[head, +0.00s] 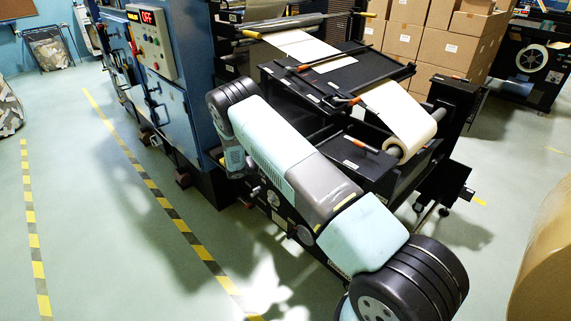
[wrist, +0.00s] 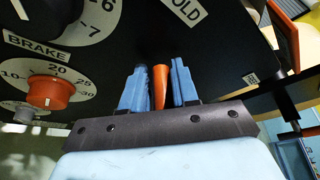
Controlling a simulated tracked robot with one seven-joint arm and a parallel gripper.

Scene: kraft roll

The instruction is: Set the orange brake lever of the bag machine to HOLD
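The orange brake lever (wrist: 160,86) shows in the wrist view as a narrow orange handle between my gripper's two blue fingers. My gripper (wrist: 158,84) is open, with a thin gap on each side of the lever. The lever's far end and its pivot are hard to make out against the black panel. A white label (wrist: 187,12) reading "OLD", its first letter cut off, lies on the panel above the fingers. A BRAKE label (wrist: 38,46) is at the left. In the head view the bag machine (head: 185,105) is partly covered by my arm, and my fingers are hidden.
An orange knob (wrist: 50,92) on a numbered dial sits left of the fingers. A control box (head: 150,42) reads OFF. Cardboard boxes (head: 430,45) stand behind, and a brown roll (head: 548,260) at the right. Green floor with striped tape (head: 150,185) is open at the left.

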